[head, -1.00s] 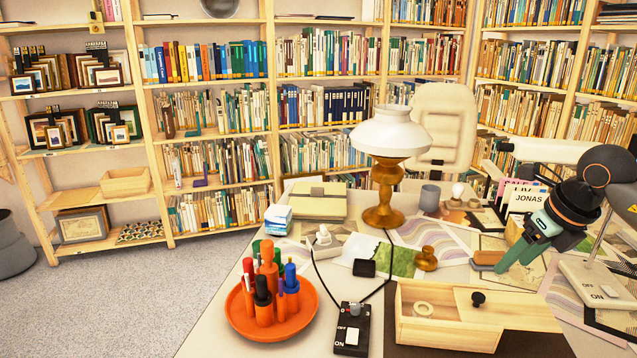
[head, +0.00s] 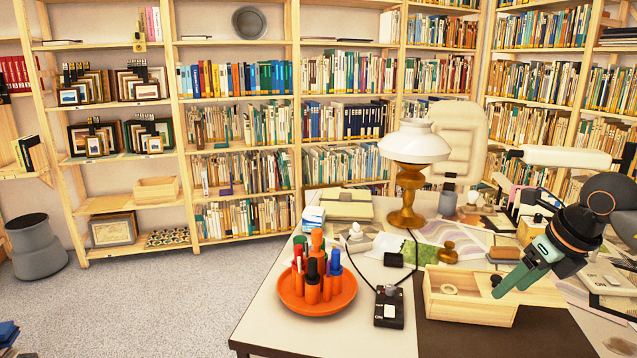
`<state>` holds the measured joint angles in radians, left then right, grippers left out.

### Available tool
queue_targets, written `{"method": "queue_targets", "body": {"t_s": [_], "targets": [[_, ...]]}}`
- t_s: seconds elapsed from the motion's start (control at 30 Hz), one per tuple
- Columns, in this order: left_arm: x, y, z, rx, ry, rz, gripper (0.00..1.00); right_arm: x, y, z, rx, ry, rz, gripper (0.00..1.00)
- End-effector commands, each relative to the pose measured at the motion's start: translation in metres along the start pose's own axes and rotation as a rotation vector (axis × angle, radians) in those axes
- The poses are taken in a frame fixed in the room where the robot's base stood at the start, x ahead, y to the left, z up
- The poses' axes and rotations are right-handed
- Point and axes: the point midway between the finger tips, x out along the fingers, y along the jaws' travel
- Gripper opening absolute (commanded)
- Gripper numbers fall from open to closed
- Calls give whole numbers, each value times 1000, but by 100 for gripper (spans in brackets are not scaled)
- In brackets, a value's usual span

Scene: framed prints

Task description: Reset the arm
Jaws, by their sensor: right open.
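My right gripper (head: 508,287), with two teal-green fingers, reaches in from the right side of the head view. Its jaws are open with nothing seen between them. The fingertips point down and left, and in the picture they overlap the right part of a light wooden box (head: 466,309) on the desk; I cannot tell the height between them. A dark knob on the box shows just left of the fingers. My left gripper is not in view.
The desk (head: 262,328) holds an orange dish (head: 318,306) of markers, a black switch box (head: 389,310), a white-shaded lamp (head: 407,190) and prints. Bookshelves line the back. A grey bin (head: 37,250) stands on open carpet at the left.

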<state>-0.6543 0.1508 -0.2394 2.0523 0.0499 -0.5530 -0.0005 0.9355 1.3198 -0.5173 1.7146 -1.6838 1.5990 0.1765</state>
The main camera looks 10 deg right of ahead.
Motion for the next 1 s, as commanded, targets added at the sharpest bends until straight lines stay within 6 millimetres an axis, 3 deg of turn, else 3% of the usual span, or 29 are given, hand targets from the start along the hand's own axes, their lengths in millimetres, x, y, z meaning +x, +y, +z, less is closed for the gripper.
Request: {"method": "queue_targets", "body": {"t_s": [0.03, 0.23, 0.3, 0.4, 0.5, 0.6, 0.77, 0.87, 1.0], "targets": [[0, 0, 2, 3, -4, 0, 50, 25, 31, 1, -29, 0, 101, 64], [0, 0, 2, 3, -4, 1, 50, 81, 152, 2, -23, -69, 535, 64], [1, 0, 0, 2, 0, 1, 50, 93, 204, -2, 42, -98, 736, 64], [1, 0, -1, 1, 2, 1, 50, 96, 264, -4, 216, -144, 1018, 64], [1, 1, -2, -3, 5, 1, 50, 94, 300, -3, 475, -184, 1250, 64], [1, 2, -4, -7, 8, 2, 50, 100, 312, -1, 806, -210, 1413, 64], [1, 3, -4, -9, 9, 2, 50, 140, 296, -17, 1443, -213, 1493, 64], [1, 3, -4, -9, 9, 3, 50, 183, 280, -51, 1871, -179, 1411, 64], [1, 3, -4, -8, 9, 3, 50, 238, 271, -123, 2385, -85, 1171, 64]]}}
